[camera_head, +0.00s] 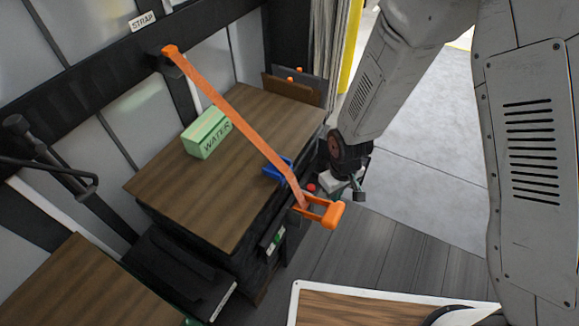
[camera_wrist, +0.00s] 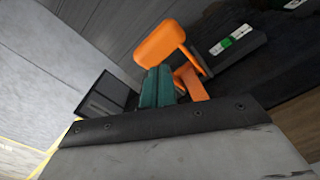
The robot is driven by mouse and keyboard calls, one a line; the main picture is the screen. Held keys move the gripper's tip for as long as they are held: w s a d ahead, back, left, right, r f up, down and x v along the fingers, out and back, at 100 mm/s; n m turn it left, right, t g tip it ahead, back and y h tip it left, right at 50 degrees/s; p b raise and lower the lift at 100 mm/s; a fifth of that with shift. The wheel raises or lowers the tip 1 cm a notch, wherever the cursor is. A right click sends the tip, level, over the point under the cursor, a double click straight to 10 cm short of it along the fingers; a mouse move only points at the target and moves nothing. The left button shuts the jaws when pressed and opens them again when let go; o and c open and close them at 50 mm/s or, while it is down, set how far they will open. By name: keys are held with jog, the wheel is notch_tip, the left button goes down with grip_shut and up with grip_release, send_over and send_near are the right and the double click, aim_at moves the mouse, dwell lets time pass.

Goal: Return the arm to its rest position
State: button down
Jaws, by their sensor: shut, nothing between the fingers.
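My gripper (camera_head: 358,189) hangs at the right of the wooden-topped bench (camera_head: 160,185), just right of an orange strap's end. In the wrist view its two teal fingers (camera_wrist: 157,87) lie together, shut and empty. The orange strap (camera_head: 235,117) runs taut from a dark wall rail across the bench top to an orange handle (camera_head: 322,211) at the bench's front right. In the wrist view the orange handle (camera_wrist: 160,42) shows just beyond my fingertips. I cannot tell whether they touch. My arm reaches down from the top right.
A green WATER box (camera_head: 206,134) and a blue piece (camera_head: 277,168) are on the bench. A red button (camera_head: 311,187) is near my gripper. A second wooden top (camera_head: 80,285) is at lower left. A white-edged tray (camera_head: 370,297) is in front. Grey floor (camera_head: 420,190) at right is clear.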

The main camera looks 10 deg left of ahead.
jog(key=shift+s+d, duration=0.2)
jog(key=shift+s, duration=0.15)
jog(key=s+d+r+m, duration=0.2)
jog(key=s+d+r, duration=0.4)
jog(key=r, duration=0.6)
jog(key=s+d+r+m+t, duration=0.1)
jog(key=s+d+r+m, duration=0.2)
jog(key=r, duration=1)
jog(key=s+d+r+m, duration=0.3)
jog(key=s+d+r, duration=0.6)
jog(key=d+r, duration=0.2)
jog(key=shift+s+d+r, duration=0.2)
jog(key=shift+s+r, duration=0.2)
jog(key=shift+r, duration=0.25)
